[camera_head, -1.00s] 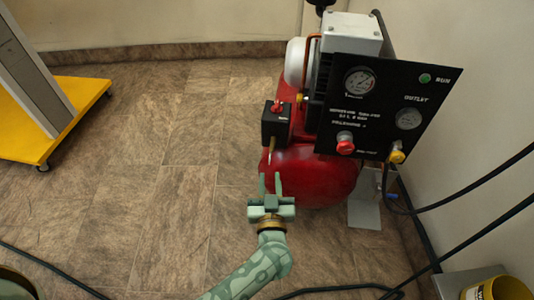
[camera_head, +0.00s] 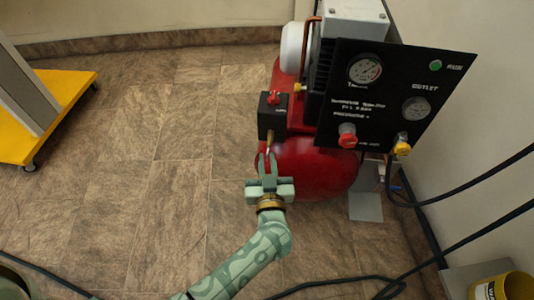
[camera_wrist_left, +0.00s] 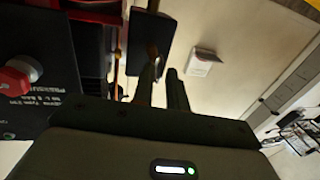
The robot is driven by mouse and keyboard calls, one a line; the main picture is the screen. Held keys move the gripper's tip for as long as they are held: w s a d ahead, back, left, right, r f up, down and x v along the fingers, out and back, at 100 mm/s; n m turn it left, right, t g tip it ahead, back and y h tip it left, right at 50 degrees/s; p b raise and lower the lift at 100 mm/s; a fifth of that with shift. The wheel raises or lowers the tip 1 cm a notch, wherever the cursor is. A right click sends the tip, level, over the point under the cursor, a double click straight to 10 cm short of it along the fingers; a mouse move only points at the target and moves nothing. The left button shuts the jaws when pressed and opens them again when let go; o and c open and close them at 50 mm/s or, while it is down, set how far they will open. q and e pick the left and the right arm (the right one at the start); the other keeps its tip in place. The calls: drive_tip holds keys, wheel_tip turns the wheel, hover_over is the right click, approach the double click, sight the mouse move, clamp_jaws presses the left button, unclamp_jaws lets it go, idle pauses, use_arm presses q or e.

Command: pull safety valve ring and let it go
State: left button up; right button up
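The red compressor tank (camera_head: 318,168) stands on the floor at centre right, with a black switch box (camera_head: 271,118) on its left side. A thin brass-coloured stem (camera_head: 270,143) hangs below this box. My right gripper is not in view.
A black panel (camera_head: 384,125) with gauges, a red knob (camera_head: 347,136) and a yellow outlet fitting (camera_head: 402,146) stands right of the gripper. Black hoses run at the right. A yellow wheeled base (camera_head: 60,105) stands at left. The tiled floor between is clear.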

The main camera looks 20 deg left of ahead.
use_arm(q)
clamp_jaws()
drive_tip(key=shift+s+d+p, duration=0.2)
drive_tip(key=shift+s+p, duration=0.25)
drive_tip(key=shift+s, duration=0.2)
drive_tip(key=shift+o, duration=1.9)
unclamp_jaws()
